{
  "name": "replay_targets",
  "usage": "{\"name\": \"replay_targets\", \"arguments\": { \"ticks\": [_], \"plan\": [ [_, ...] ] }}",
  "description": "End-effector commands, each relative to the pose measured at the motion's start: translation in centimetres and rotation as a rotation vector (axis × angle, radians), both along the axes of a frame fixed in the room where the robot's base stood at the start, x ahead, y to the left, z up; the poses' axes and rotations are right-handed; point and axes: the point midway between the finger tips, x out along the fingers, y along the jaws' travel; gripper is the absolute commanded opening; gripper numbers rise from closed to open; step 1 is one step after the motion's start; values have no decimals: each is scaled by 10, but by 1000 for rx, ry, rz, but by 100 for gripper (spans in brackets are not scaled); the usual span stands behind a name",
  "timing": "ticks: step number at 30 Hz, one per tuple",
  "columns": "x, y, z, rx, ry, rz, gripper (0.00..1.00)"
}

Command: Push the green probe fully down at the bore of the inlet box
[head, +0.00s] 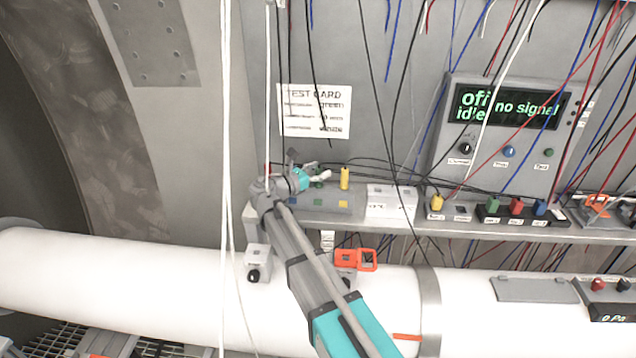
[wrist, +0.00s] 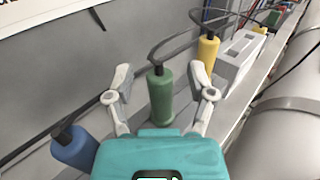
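The green probe (wrist: 160,97) stands upright in the wrist view, with a dark cable leaving its top. My gripper (wrist: 162,84) is open, with one finger on each side of the probe and a visible gap to each. In the head view my gripper (head: 312,175) is at the grey holder block (head: 290,199) on the shelf, and the green probe is mostly hidden behind it. A white box with a dark round part (head: 258,264) sits on the white pipe below. I cannot tell for sure which box is the inlet box.
A blue probe (wrist: 73,147) and a yellow probe (wrist: 207,52) stand either side of the green one. A white box (wrist: 238,62) is beyond the yellow probe. Loose cables hang before the wall and the panel (head: 500,125), which reads "no signal". An orange clip (head: 355,259) is on the pipe.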

Motion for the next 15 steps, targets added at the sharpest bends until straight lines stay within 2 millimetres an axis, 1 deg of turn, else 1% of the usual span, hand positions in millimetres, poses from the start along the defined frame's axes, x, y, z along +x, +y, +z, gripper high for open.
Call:
{"name": "replay_targets", "arguments": {
  "ticks": [1, 5, 6, 8, 9, 11, 15],
  "plan": [
    [0, 0, 0, 0, 0, 0, 61],
    [0, 0, 0, 0, 0, 0, 37],
    [0, 0, 0, 0, 0, 0, 29],
    [0, 1, 0, 0, 0, 0, 18],
    [0, 1, 0, 0, 0, 1, 11],
    [0, 1, 0, 0, 0, 1, 0],
    [0, 1, 0, 0, 0, 1, 0]
  ]
}}
